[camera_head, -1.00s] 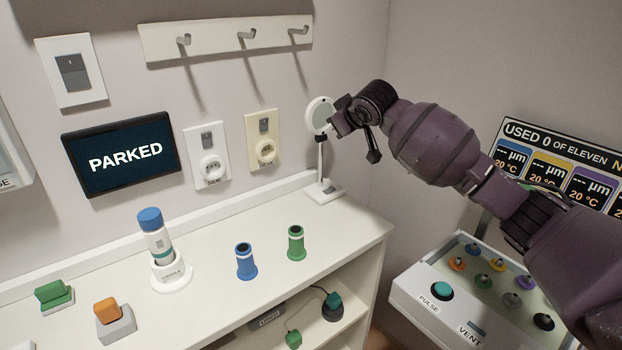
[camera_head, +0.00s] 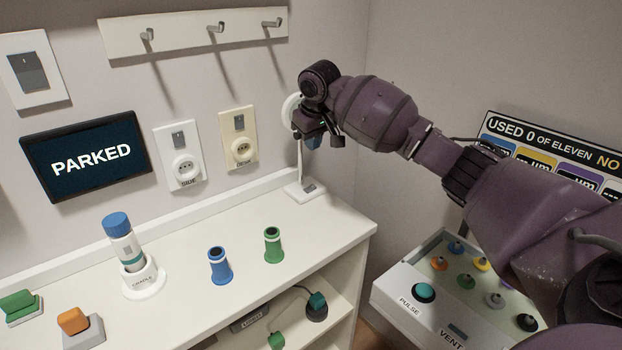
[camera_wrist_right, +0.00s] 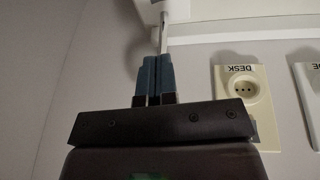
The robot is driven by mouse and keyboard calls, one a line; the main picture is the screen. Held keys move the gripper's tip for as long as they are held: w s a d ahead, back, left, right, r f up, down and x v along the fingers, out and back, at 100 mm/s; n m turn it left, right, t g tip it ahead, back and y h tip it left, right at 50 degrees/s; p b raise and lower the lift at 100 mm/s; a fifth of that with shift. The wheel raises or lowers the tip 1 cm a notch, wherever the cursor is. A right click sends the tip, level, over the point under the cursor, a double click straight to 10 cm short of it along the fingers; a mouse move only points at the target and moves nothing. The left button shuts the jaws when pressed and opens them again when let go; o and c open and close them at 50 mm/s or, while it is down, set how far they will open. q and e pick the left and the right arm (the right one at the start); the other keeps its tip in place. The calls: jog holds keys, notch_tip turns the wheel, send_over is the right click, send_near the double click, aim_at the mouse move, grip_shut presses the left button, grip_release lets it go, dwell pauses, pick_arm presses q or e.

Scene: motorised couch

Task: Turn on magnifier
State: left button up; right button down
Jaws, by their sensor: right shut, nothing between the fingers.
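The magnifier stands at the back right end of the white worktop. Its white round head (camera_head: 289,108) is partly hidden behind my right gripper, and its thin post runs down to a flat white base (camera_head: 298,193) with a small grey patch on top. My right gripper (camera_head: 313,141) is shut and empty, in front of the head and upper post. In the right wrist view its two blue fingers (camera_wrist_right: 156,60) are together and point toward the post (camera_wrist_right: 164,34). I cannot tell whether they touch it. My left gripper is not in view.
A green holder (camera_head: 272,245) and a blue holder (camera_head: 219,265) stand on the worktop (camera_head: 190,305), left of the magnifier base. A cream DESK socket plate (camera_head: 239,139) is on the wall nearby. A box with a teal PULSE button (camera_head: 424,292) is at the lower right.

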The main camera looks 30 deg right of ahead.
aim_at(312, 185)
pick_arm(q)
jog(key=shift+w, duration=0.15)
pick_arm(e)
jog(key=x, duration=0.4)
jog(key=b+x, duration=0.1)
jog(key=x, duration=0.3)
jog(key=b+x, duration=0.1)
jog(key=x, duration=0.3)
jog(key=shift+s+d+f, duration=0.2)
jog(key=shift+d+f, duration=0.1)
jog(key=shift+f, duration=0.15)
jog(key=shift+d+f+b, duration=0.2)
jog(key=shift+f+b, duration=0.15)
jog(key=shift+f, duration=0.2)
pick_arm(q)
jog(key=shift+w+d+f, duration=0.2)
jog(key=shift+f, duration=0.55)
pick_arm(e)
jog(key=shift+d+y+p, duration=0.15)
jog(key=shift+y+p, duration=0.15)
jog(key=shift+y, duration=0.1)
jog(key=shift+f, duration=0.15)
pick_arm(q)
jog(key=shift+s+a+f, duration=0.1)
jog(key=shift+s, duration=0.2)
pick_arm(e)
jog(key=shift+f, duration=0.1)
